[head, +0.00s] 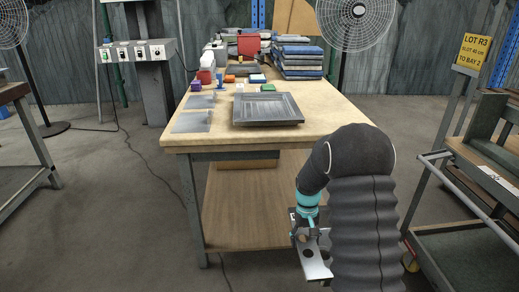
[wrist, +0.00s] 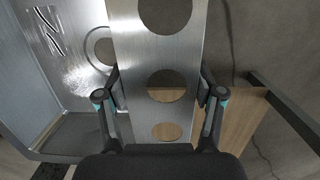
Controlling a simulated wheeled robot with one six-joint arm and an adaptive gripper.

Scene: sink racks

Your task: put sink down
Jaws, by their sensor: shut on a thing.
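My gripper (head: 308,235) is low in front of the workbench's right side, partly hidden by my arm. It is shut on a steel sink (head: 313,262); in the head view only a bright plate with round holes shows. In the wrist view my gripper (wrist: 160,105) has one finger on each side of the sink's steel strip (wrist: 158,50), which has three round holes. Wood shows through the lower holes. A grey basin with a ring-shaped drain (wrist: 65,70) is at the left; I cannot tell whether it is part of the held piece.
The wooden workbench (head: 335,115) carries a shallow grey tray (head: 267,110), flat metal sheets, small coloured blocks and stacked blue-grey cloths (head: 300,58). Its lower shelf (head: 240,210) has bare room. A metal rack (head: 455,215) stands at the right, another (head: 20,150) at the left.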

